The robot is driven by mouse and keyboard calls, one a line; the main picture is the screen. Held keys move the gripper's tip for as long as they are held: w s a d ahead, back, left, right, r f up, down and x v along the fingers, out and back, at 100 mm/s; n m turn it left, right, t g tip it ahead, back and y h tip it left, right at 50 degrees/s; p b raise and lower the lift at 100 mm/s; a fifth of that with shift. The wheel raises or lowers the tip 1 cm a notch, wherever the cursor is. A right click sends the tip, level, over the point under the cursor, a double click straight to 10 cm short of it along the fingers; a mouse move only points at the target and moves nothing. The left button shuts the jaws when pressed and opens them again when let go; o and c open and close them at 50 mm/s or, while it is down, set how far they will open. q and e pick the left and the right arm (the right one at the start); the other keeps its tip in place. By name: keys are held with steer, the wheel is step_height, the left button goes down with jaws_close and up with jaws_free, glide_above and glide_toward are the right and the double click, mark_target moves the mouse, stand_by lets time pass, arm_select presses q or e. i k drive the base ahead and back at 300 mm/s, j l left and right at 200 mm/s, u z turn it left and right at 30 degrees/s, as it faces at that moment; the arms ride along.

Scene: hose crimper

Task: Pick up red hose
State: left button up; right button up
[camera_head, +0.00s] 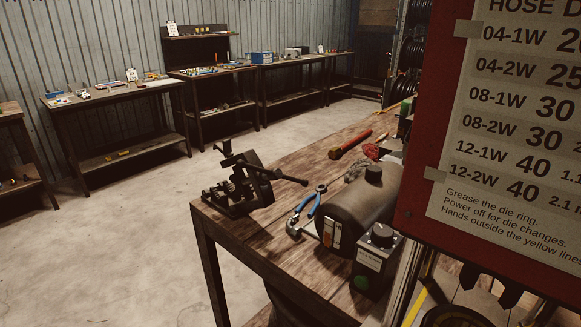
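I cannot make out a clear red hose. A red elongated item (350,145) lies on the wooden workbench (305,167), towards its far end; it is too small to tell whether it is a hose or a tool. A small red crumpled thing (371,151) lies just to its right. Neither of my grippers is in view.
A large red-framed sign (520,120) fills the right side and hides what is behind it. The bench holds a black vise-like tool (240,182), blue-handled pliers (306,210), a dark cylinder (355,208) and a control box (376,262). Floor (120,240) to the left is clear.

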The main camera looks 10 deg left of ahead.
mark_target(350, 143)
steer(key=j+u, duration=0.25)
steer(key=i+j+u, duration=0.2)
steer(key=j, duration=0.25)
steer(key=i+j+u, duration=0.4)
steer(key=j, duration=0.15)
steer(key=i+j+u, duration=0.65)
steer(key=i+u, duration=0.2)
steer(key=i+z, duration=0.2)
steer(key=i, duration=0.25)
steer(key=i+j+z, duration=0.1)
steer(key=i+z, duration=0.15)
steer(key=i, duration=0.15)
steer(key=i+j+z, duration=0.2)
steer(key=i, duration=0.25)
steer(key=i+j+z, duration=0.25)
steer(key=i, duration=0.15)
steer(key=l, duration=0.1)
